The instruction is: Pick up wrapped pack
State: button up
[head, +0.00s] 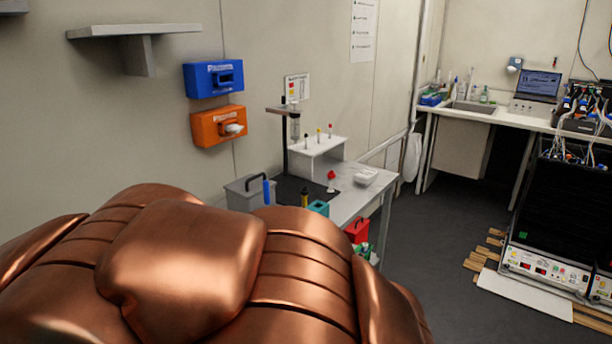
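A small whitish pack (366,177) lies on the right end of the grey side table (362,199) in the head view. It looks like the wrapped pack, but it is too small to see its wrapping clearly. A red-topped item (331,181) stands to its left. My gripper is not in view, so I cannot tell its place or whether it is open or shut.
Large copper-coloured rounded surfaces fill the lower left and hide the table's front left. A red container (357,230) sits low beside the table.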

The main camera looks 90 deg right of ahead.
aim_at(366, 177)
jog(key=z, duration=4.8)
jog(key=i, duration=1.55)
jog(key=u, duration=3.35)
